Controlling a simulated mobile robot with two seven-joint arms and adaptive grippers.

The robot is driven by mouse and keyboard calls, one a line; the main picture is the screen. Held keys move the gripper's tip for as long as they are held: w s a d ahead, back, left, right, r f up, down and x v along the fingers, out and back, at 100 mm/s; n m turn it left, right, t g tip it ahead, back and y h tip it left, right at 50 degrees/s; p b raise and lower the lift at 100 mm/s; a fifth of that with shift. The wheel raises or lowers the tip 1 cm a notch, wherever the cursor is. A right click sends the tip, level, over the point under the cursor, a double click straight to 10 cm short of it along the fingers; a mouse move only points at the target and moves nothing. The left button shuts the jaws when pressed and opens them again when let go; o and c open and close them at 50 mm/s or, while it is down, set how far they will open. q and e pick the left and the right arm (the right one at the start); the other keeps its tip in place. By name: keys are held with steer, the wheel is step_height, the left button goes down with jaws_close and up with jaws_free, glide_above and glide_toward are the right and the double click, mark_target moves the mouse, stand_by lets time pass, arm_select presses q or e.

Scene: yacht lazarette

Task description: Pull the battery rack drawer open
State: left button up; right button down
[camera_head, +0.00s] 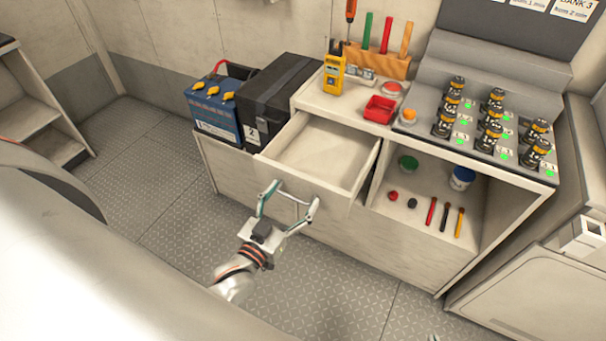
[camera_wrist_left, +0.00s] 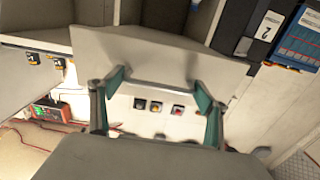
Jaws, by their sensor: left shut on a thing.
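The battery rack drawer (camera_head: 318,155) stands pulled out of the pale cabinet, with its inside showing empty. My left gripper (camera_head: 287,203) is at the outside of the drawer's front panel. In the left wrist view the drawer front (camera_wrist_left: 135,50) lies ahead, and a grey bar-like handle (camera_wrist_left: 165,89) runs between the two green-padded fingers of the left gripper (camera_wrist_left: 160,95). The left gripper is shut on this handle; the exact contact is hard to see. A tiny grey piece at the head view's bottom edge may be my right gripper.
A blue battery (camera_head: 215,118) and a black battery box (camera_head: 275,95) stand left of the drawer. A red tray (camera_head: 379,109) and yellow meter (camera_head: 334,75) sit on the top behind it. An open shelf (camera_head: 415,215) with small items is at right. The metal floor (camera_head: 330,280) in front is clear.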

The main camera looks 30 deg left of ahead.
arm_select(q)
steer(key=s, duration=0.3)
steer(key=shift+s+d+f+p, duration=0.1)
steer(key=shift+s+p, duration=0.15)
steer(key=shift+p, duration=0.15)
arm_select(e)
steer(key=shift+w+d+r, duration=0.1)
steer(key=shift+w+r, duration=0.25)
steer(key=shift+r, duration=0.25)
steer(key=shift+w+d+r, duration=0.1)
steer(key=shift+w+r, duration=0.2)
steer(key=shift+r, duration=0.3)
arm_select(q)
steer(key=o, duration=1.3)
steer(key=s, duration=1.2)
steer(key=shift+a, duration=0.2)
arm_select(e)
steer(key=shift+s+f, duration=0.15)
steer(key=shift+f, duration=0.05)
